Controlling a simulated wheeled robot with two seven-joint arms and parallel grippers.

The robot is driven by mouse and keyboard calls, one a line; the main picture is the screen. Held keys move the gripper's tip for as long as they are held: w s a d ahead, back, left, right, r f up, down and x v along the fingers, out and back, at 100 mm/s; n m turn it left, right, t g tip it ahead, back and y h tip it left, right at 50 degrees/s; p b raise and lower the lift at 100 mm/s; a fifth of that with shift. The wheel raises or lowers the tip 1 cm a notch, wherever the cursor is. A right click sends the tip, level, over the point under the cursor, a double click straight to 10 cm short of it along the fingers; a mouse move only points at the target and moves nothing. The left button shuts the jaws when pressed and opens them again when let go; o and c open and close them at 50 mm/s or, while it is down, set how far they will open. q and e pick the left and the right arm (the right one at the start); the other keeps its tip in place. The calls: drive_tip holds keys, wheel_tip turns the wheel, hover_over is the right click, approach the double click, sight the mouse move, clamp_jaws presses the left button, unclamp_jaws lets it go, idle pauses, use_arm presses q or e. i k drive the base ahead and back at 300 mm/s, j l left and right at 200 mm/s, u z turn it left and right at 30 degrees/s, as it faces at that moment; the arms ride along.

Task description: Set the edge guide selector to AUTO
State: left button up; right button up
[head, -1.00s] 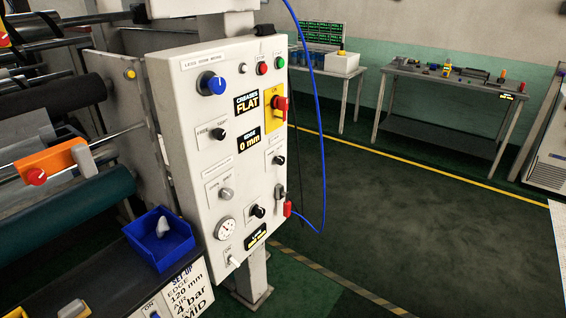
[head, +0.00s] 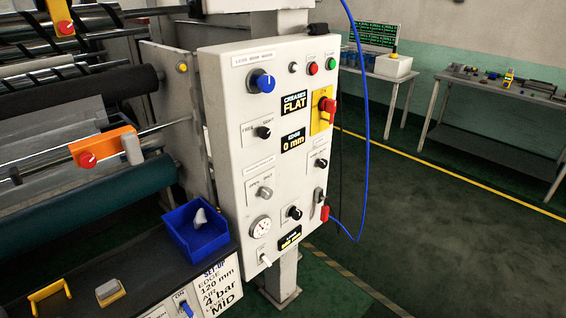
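A white control panel (head: 235,105) stands in the middle of the head view. It carries a blue knob (head: 262,81), a left black knob (head: 263,132), a grey knob (head: 265,192), a right black knob (head: 321,163) and a lower black knob (head: 294,212). The small labels are too blurred to tell for sure which knob is the edge guide selector or where it points. A display (head: 292,142) reads EDGE 0 mm. A display above it (head: 294,103) reads CREASES FLAT. Neither of my grippers is in view.
A red rotary switch (head: 327,106) and a blue hose (head: 364,130) are at the panel's right edge. A blue bin (head: 190,238) sits on the dark shelf (head: 110,258) at lower left. Rollers (head: 80,92) fill the left. The floor (head: 440,235) to the right is clear.

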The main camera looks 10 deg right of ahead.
sight(323, 164)
drive_tip(key=i+l+u, duration=0.2)
drive_tip(key=l+u, duration=0.3)
drive_tip(key=l, duration=0.5)
drive_tip(key=l+u, duration=0.5)
drive_tip(key=l, duration=0.5)
